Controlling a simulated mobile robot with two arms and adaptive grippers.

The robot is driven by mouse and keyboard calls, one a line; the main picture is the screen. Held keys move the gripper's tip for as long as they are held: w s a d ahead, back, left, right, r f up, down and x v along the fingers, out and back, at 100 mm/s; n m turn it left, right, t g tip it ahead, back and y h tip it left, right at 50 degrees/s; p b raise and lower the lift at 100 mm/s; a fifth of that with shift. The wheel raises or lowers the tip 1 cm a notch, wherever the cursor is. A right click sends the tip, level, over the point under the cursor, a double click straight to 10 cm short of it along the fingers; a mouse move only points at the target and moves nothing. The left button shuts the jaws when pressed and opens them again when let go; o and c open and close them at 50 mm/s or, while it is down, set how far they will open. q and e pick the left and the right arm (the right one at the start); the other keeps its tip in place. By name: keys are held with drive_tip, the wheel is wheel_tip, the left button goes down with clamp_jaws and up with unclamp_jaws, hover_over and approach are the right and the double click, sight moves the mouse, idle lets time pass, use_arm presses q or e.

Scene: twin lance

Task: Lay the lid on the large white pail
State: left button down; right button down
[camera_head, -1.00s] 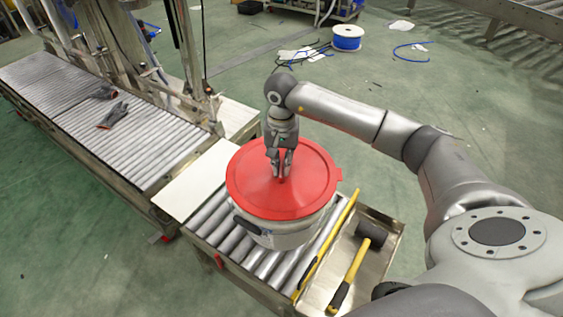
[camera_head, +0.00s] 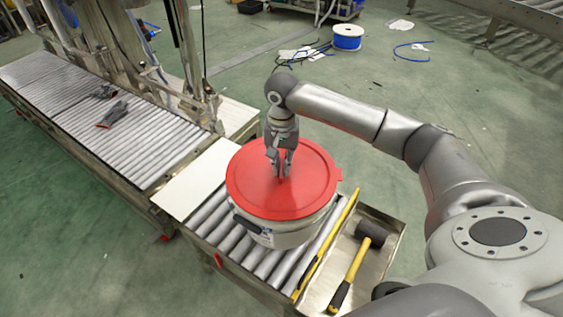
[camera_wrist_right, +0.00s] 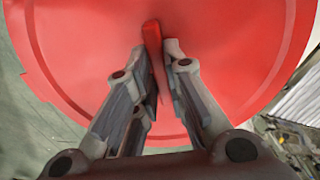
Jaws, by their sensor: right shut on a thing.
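The red round lid (camera_head: 255,190) is level at the top of the large white pail (camera_head: 285,236) and covers its mouth. I cannot tell whether it touches the rim all the way round. The pail stands upright on the roller conveyor and shows a dark handle on its front side. My right gripper (camera_head: 281,173) points down at the lid's middle. In the right wrist view it (camera_wrist_right: 158,80) is shut on the lid's upright red grip (camera_wrist_right: 152,36), and the lid (camera_wrist_right: 80,50) fills most of the picture. My left gripper is not in view.
A metal tray (camera_head: 378,262) beside the pail holds a black-headed mallet (camera_head: 350,270). A bare pale plate (camera_head: 193,182) lies left of the pail. Gloves (camera_head: 112,115) lie on the farther rollers.

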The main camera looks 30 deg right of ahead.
drive_tip(key=c, duration=0.9)
unclamp_jaws()
drive_tip(key=shift+r, duration=0.15)
